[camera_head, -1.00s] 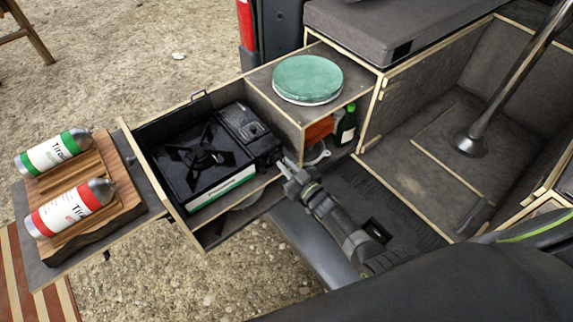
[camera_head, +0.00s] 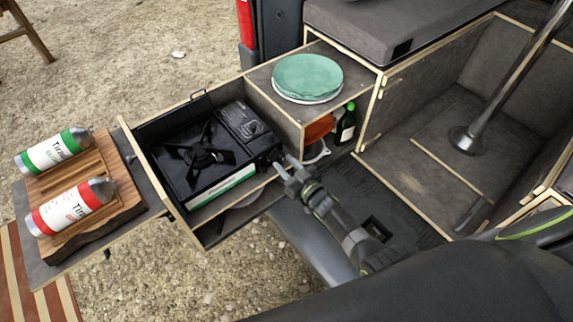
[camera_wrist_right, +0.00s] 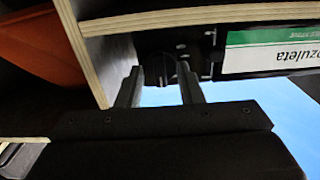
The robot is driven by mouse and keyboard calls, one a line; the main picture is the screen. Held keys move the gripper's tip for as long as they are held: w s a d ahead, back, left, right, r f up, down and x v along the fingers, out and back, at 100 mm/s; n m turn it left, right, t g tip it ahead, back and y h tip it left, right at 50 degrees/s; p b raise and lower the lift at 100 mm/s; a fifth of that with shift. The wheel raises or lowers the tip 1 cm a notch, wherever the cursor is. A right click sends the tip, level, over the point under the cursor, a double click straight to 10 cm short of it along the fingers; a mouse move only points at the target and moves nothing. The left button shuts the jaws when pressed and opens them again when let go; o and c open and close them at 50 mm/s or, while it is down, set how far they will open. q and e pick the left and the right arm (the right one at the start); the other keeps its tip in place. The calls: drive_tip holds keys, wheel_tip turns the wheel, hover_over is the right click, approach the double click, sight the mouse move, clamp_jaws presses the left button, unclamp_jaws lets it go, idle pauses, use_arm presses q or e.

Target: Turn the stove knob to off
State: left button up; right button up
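The black camping stove (camera_head: 203,158) sits in the pulled-out drawer, with a green-and-white label on its front side; part of it also shows upside down in the right wrist view (camera_wrist_right: 205,45). Its dark round knob (camera_wrist_right: 158,70) shows in the right wrist view, on the stove's end face. My right gripper (camera_head: 284,168) is at the stove's right end in the head view. In the right wrist view its two fingers (camera_wrist_right: 159,72) are apart, one on each side of the knob, with visible gaps. The knob is not clear in the head view. My left gripper is not in view.
A wooden compartment (camera_head: 262,88) carrying green plates (camera_head: 308,76) stands close behind the gripper; a green bottle (camera_head: 346,124) is beneath it. Two gas canisters (camera_head: 52,152) lie on a wooden board (camera_head: 105,215) at the left. The drawer wall (camera_head: 168,195) encloses the stove.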

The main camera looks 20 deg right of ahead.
drive_tip(key=v, duration=1.7)
drive_tip(key=shift+s, duration=0.2)
